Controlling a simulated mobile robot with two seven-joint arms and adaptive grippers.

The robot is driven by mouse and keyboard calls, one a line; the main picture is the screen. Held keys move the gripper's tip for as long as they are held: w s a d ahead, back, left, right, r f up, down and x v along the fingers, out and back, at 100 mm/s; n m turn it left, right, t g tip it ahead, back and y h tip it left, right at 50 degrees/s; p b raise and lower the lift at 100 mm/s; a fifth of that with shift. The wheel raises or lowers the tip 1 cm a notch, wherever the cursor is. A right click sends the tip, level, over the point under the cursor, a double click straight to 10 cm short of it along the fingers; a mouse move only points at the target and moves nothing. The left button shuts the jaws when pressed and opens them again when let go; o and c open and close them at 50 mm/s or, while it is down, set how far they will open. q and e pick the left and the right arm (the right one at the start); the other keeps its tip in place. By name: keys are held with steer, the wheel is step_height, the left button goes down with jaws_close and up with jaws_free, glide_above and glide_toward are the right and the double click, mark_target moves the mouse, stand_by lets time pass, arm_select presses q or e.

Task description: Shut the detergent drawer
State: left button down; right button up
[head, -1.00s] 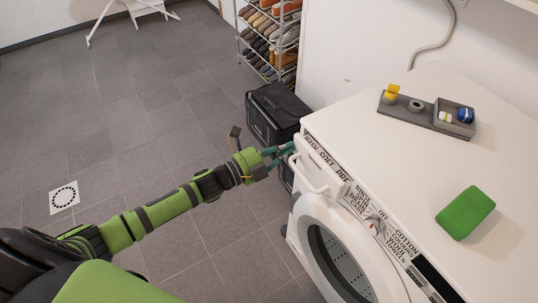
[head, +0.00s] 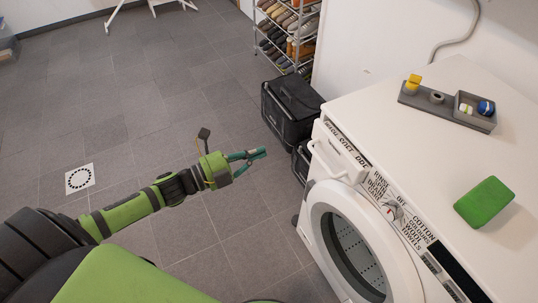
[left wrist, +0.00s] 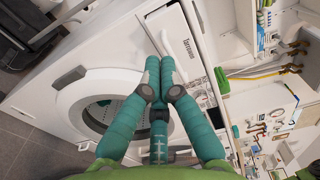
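The washing machine (head: 437,133) is white, with its top and front in the right half of the head view. Its detergent drawer (head: 339,158) is at the left end of the control panel, with a curved handle projecting. The drawer front (left wrist: 180,32) also shows in the left wrist view, beyond the fingertips. It sits close to the machine's front; I cannot tell whether it is fully flush. My left gripper (head: 262,153) is in front of the drawer and apart from it. Its teal fingers (left wrist: 160,67) are together and hold nothing. My right gripper is out of view.
The round door (head: 355,250) is below the drawer. A grey tray (head: 447,108) and a green block (head: 484,202) are on the machine's top. A black crate (head: 292,110) stands on the floor beyond, near a shoe rack (head: 290,30).

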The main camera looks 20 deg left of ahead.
arm_select(q)
steer(key=m+g+y+p, duration=0.2)
steer(key=m+p, duration=0.1)
steer(key=m, duration=1.5)
glide_toward(323, 165)
steer(key=f+v, duration=0.1)
steer(key=v, duration=0.6)
steer(key=p+x, duration=0.1)
steer(key=x, duration=0.3)
steer(key=p+x, duration=0.2)
steer(key=x, duration=0.2)
steer(key=p+x, duration=0.2)
steer(key=x, duration=0.2)
steer(key=shift+w+d+r, duration=0.15)
steer(key=shift+w+r, duration=0.2)
steer(key=shift+w, duration=0.05)
steer(key=shift+w+d+f+h, duration=0.2)
steer(key=shift+w+d+h, duration=0.1)
steer(key=shift+w+d, duration=0.15)
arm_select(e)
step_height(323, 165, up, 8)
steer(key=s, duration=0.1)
arm_select(q)
steer(key=shift+a, duration=0.1)
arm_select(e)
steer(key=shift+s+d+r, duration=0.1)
